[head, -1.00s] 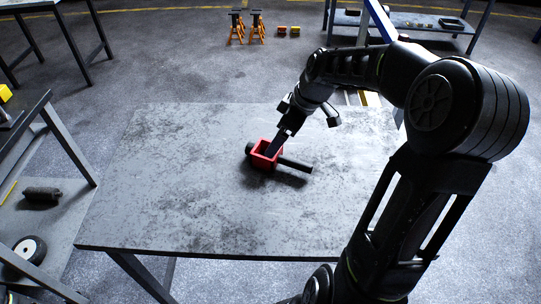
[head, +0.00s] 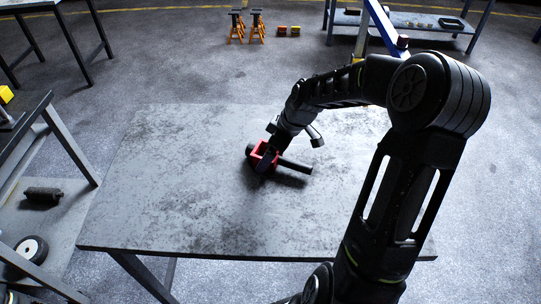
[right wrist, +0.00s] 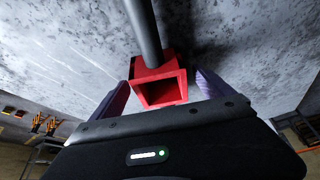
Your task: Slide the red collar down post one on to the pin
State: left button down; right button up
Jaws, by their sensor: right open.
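A red square hollow collar (head: 257,152) is on the grey table, at a dark round bar (head: 296,166) that lies along the tabletop. In the right wrist view the collar (right wrist: 160,92) shows its open end, and the bar (right wrist: 143,30) runs away from its far side. My right gripper (head: 267,158) is down at the collar and partly hides it. In the right wrist view its fingers (right wrist: 165,84) stand open, one on each side of the collar. I cannot tell whether they touch it. I cannot make out post one or its pin. My left gripper is not in view.
The table (head: 160,190) is otherwise clear. A shelf at left holds a dark cylinder (head: 43,194) and a wheel (head: 31,249). Orange jack stands (head: 247,25) are on the floor behind. A blue slanted bar (head: 380,20) stands behind my right arm.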

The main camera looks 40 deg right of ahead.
dwell(0.6)
grip_shut()
dwell(0.8)
